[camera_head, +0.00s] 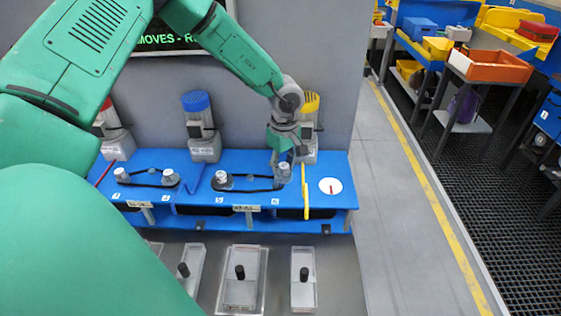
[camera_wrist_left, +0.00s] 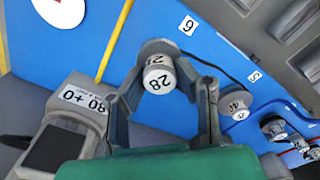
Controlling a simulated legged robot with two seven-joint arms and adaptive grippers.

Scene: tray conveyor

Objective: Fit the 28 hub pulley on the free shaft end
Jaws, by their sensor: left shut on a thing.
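The 28 hub pulley (camera_wrist_left: 160,76) is grey with a white label, between the two fingers of my left gripper (camera_wrist_left: 166,96) in the wrist view. In the head view my left gripper (camera_head: 283,157) points down and is shut on the pulley (camera_head: 283,174), at the place marked 6 on the blue bench (camera_head: 180,158). I cannot tell whether the pulley is fully down on the shaft, as the shaft end is hidden. A dark belt (camera_head: 250,190) runs from there to the 40 pulley (camera_wrist_left: 236,101) at place 5. My right gripper is not in view.
A motor with a yellow cap (camera_head: 310,104) stands close behind the gripper. A yellow bar (camera_head: 305,190) and a white disc (camera_head: 330,186) lie right of it. Another belted pulley pair (camera_head: 146,178) is at left. Trays with black knobs (camera_head: 242,292) are in front.

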